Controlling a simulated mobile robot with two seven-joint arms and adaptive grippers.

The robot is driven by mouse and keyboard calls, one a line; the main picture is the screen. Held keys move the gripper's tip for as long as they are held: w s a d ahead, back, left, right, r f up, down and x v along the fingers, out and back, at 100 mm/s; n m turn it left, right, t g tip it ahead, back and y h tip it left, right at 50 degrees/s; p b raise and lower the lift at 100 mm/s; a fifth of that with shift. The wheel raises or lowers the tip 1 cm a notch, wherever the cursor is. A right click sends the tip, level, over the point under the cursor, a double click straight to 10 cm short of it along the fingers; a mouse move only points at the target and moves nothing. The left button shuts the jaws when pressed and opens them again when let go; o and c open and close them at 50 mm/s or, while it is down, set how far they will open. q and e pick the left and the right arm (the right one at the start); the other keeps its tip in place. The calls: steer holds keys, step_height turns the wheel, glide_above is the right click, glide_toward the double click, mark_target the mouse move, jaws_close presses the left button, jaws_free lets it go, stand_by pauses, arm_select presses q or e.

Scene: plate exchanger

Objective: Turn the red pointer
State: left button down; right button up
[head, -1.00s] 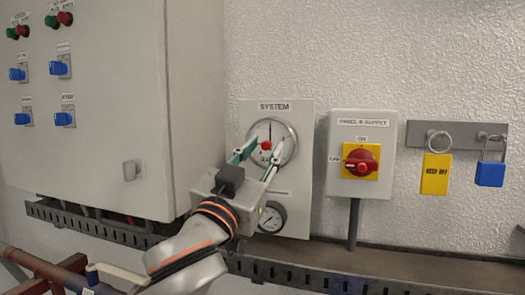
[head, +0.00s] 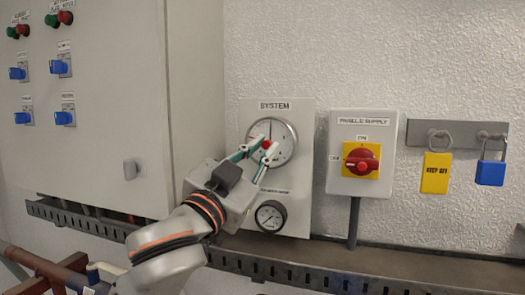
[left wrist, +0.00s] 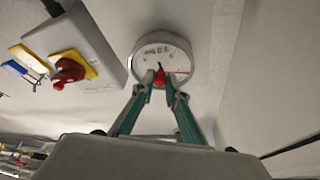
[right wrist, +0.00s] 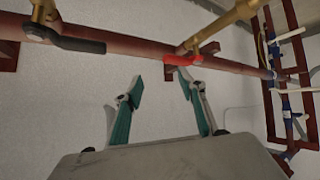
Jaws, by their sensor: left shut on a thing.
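The round white gauge (head: 283,136) is on the wall panel labelled SYSTEM. The red pointer's knob (head: 266,144) is at the gauge's centre, and the left wrist view shows the knob (left wrist: 160,78) with a thin red needle running to the right. My left gripper (head: 258,147) reaches in from the lower left with its fingertips at the knob. It is shut on the knob, one finger on each side. In the right wrist view my right gripper (right wrist: 160,85) is open and empty, with pipes beyond it.
A smaller gauge (head: 270,216) sits below on the same panel. A red rotary switch (head: 361,161) on a yellow plate is to the right, then a yellow tag (head: 436,173) and a blue padlock (head: 490,172). A grey cabinet (head: 110,110) stands left.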

arm_select(q)
steer(key=m+g, duration=0.1)
steer(key=m, duration=0.2)
steer(key=m+g+h, duration=0.1)
steer(key=m, duration=0.2)
steer(key=m+g+h, duration=0.1)
steer(key=m, duration=0.2)
steer(key=shift+w+a+r+g, duration=0.1)
steer(key=shift+a+r+g, duration=0.15)
steer(key=shift+r+g, duration=0.05)
steer(key=m+g, duration=0.1)
steer(key=m, duration=0.3)
steer(key=shift+r, duration=0.15)
steer(key=shift+m+g+y, duration=0.7)
steer(key=shift+m+g, duration=0.1)
steer(key=shift+m, duration=1)
steer(key=c, duration=2)
jaws_free()
steer(key=v, duration=1.2)
